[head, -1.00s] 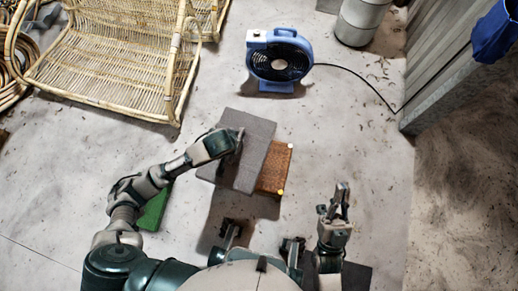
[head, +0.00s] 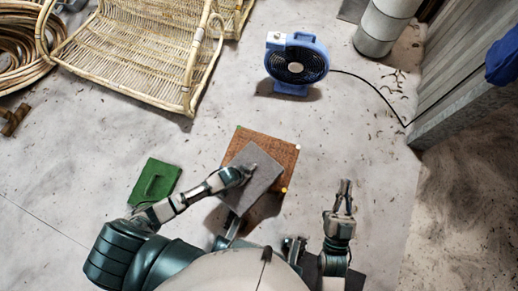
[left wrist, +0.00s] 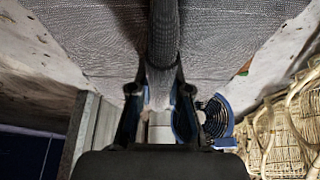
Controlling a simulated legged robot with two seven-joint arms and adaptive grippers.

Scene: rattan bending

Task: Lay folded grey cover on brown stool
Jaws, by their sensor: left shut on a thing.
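The grey cover (head: 262,187) is held by my left gripper (head: 248,170) over the near-left part of the brown stool (head: 277,149). The stool's far edge and right side show, with small coloured marks at its corners; its near-left part is hidden. In the left wrist view the shut fingers (left wrist: 160,88) grip a bulging fold of the grey cover (left wrist: 163,35). I cannot tell whether the cover touches the stool top. My right gripper (head: 344,187) is empty, to the right of the stool and apart from it; its finger gap is too small to judge.
A green block (head: 155,183) lies on the floor left of the stool. A blue fan (head: 296,64) with a cable stands beyond it. A rattan chair frame (head: 140,55) and coiled rattan (head: 20,50) are at the back left.

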